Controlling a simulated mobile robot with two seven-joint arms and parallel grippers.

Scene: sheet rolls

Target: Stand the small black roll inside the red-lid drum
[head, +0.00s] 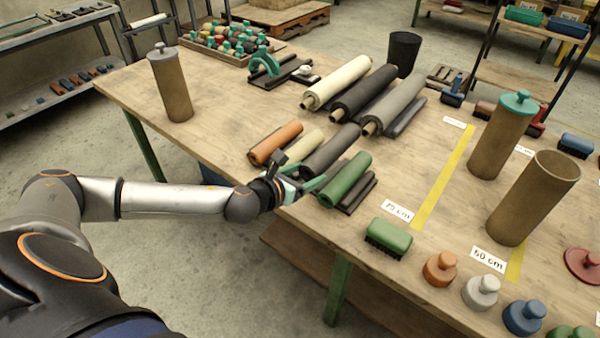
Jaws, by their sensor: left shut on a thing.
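The small black roll (332,148) lies on the table between a small cream roll and a small green roll (346,179). My left gripper (303,184) is shut on its near end, at the table's front edge; the fingers partly hide that end. An open brown drum (533,198) stands upright at the right with no lid on it. A red lid (584,264) lies on the table to its right. The drum's inside bottom is hidden. My right gripper is not in view.
A teal-lid drum (503,135) stands behind the open drum, and a grey-lid drum (170,85) stands at the left. Large rolls (365,92) lie behind the small ones. A green brush (388,238) and several knobbed weights (440,268) line the front edge.

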